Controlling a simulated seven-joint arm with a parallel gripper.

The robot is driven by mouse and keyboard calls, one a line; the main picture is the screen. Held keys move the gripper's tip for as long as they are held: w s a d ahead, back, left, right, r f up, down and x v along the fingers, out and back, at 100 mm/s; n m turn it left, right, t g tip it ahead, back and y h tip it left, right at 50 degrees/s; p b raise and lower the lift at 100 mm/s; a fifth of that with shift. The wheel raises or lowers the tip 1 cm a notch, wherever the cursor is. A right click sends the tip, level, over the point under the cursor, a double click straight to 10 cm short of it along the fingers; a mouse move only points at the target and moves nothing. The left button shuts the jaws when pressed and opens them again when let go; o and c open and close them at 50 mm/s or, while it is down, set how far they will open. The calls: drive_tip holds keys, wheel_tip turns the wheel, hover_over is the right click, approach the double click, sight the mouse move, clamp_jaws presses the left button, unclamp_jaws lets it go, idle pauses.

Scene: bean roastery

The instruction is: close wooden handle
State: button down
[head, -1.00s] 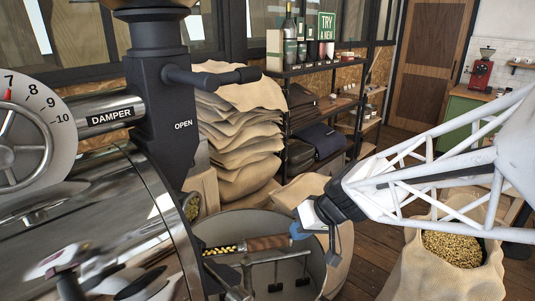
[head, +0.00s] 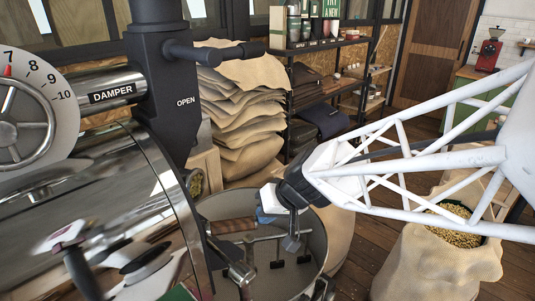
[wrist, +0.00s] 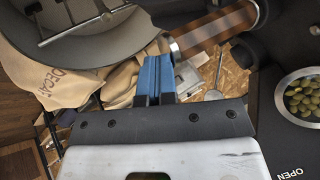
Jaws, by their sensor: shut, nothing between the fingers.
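The wooden handle (head: 234,225) is a brown striped bar lying roughly level above the rim of the round metal bin, beside the roaster's front. In the wrist view the wooden handle (wrist: 212,32) runs from upper right towards my fingers, with a metal band at its near end. My gripper (head: 265,217) is shut and empty, at the right end of the handle. In the wrist view its blue fingers (wrist: 155,76) are together just beside the handle's end. I cannot tell whether they touch it.
The roaster body (head: 95,215) fills the left. The round cooling bin (head: 312,232) with stirring arms lies below my gripper. Stacked sacks (head: 240,125) and a shelf (head: 325,95) stand behind. An open bean sack (head: 435,262) stands at the right.

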drive_tip(key=shift+s+a, duration=0.1)
drive_tip(key=shift+a, duration=0.2)
drive_tip(key=shift+d, duration=0.15)
drive_tip(key=s+d+r, duration=0.1)
drive_tip(key=d+r, duration=0.7)
drive_tip(key=d, duration=0.1)
drive_tip(key=shift+s+d, duration=0.2)
drive_tip(key=shift+s, duration=0.15)
idle(0.6)
drive_tip(key=shift+s, duration=0.1)
drive_tip(key=s+d+f+m+h, duration=0.3)
drive_tip(key=s+d+h, duration=0.3)
drive_tip(key=s, duration=0.8)
drive_tip(key=d, duration=0.3)
drive_tip(key=shift+m+g+h, duration=0.4)
idle(0.4)
